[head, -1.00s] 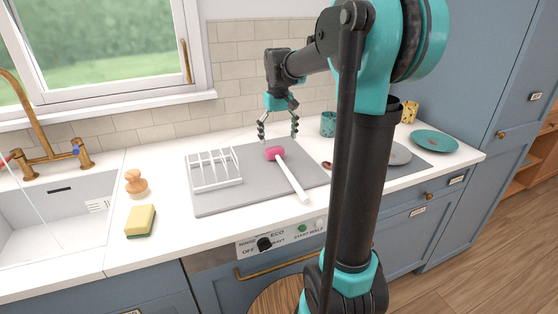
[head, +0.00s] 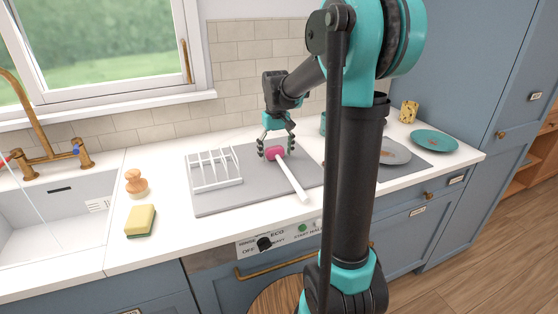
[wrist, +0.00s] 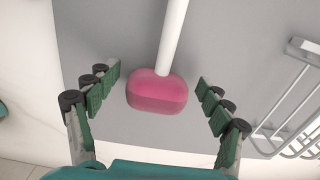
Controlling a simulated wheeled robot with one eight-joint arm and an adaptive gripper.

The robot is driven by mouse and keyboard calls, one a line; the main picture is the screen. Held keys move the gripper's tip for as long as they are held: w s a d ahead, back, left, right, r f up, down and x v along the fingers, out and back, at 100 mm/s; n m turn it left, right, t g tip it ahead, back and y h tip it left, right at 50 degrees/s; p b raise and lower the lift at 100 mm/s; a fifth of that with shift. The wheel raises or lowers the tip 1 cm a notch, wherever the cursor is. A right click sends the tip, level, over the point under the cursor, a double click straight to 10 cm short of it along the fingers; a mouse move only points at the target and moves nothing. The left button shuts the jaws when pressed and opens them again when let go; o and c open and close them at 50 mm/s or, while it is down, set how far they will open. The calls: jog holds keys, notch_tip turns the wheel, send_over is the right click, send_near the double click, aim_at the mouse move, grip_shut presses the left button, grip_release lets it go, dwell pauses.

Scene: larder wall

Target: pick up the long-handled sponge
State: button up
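The long-handled sponge has a pink head (head: 275,153) and a white handle (head: 292,181). It lies on the grey mat (head: 230,205) with its handle toward the counter's front edge. In the wrist view the pink head (wrist: 157,92) sits between the spread fingers, and the white handle (wrist: 173,35) runs up and away. My gripper (head: 276,149) is open and lowered around the head. In the wrist view gaps show between the head and both fingers of my gripper (wrist: 160,90), so it holds nothing.
A white dish rack (head: 215,172) stands on the mat left of the sponge. A yellow sponge (head: 140,220) and a wooden brush (head: 136,183) lie by the sink (head: 60,215). Plates (head: 434,141) and a yellow cup (head: 408,112) are at the right.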

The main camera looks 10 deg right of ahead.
jog(key=c, duration=1.1)
jog(key=shift+r, duration=0.2)
